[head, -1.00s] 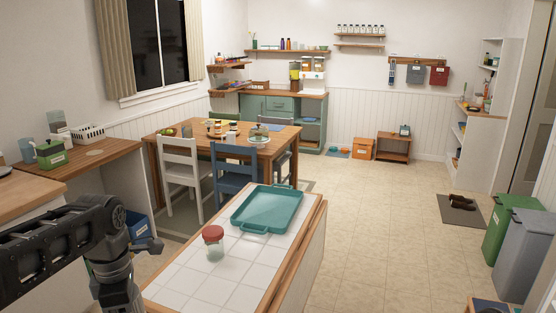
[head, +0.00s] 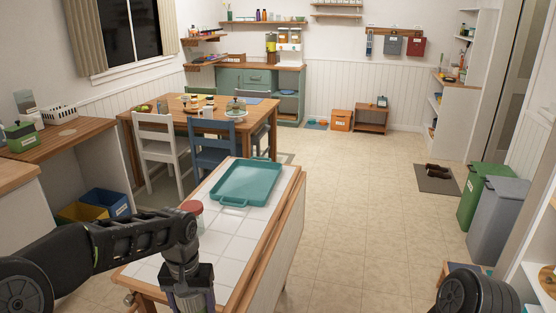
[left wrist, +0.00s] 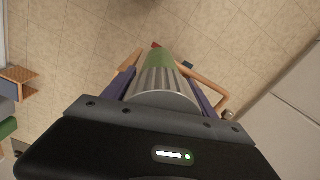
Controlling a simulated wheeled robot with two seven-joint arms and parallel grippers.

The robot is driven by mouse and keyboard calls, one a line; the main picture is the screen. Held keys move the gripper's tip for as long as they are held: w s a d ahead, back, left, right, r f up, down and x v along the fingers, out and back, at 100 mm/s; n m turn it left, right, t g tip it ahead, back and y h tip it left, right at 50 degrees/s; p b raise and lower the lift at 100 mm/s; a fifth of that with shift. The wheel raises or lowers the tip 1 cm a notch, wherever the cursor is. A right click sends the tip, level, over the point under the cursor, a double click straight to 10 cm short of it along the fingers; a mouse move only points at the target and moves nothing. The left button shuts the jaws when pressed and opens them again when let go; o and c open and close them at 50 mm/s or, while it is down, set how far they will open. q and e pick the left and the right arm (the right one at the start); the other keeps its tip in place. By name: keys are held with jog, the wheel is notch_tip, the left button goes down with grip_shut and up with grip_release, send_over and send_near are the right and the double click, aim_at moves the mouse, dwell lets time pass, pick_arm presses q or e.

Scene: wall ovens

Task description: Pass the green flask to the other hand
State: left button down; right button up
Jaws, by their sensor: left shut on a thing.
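The flask (left wrist: 158,88) is in the left wrist view, with a ribbed grey body nearest the camera and a green section (left wrist: 159,58) at the far end. My left gripper (left wrist: 160,78) is shut on it, one purple finger on each side. In the head view my left gripper (head: 188,282) is at the bottom, over the near left part of the white-tiled island (head: 222,245). A pale part of the flask (head: 193,300) shows below it, cut off by the frame edge. My right gripper is not seen; only a dark part of my right arm shows at the lower right.
A teal tray (head: 246,183) lies on the island's far half. A red-lidded jar (head: 192,208) stands on the tiles, partly hidden behind my left arm. Open floor (head: 345,215) lies right of the island. Green and grey bins (head: 497,220) stand at the right.

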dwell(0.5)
pick_arm(q)
jog(key=d+r+m, duration=0.2)
jog(key=d+m, duration=0.2)
jog(key=d, duration=0.4)
jog(key=d+r+m, duration=0.3)
jog(key=d+m, duration=0.1)
jog(key=d, duration=0.5)
jog(key=shift+s+r, duration=0.2)
jog(key=shift+s, duration=0.05)
jog(key=shift+d, duration=0.1)
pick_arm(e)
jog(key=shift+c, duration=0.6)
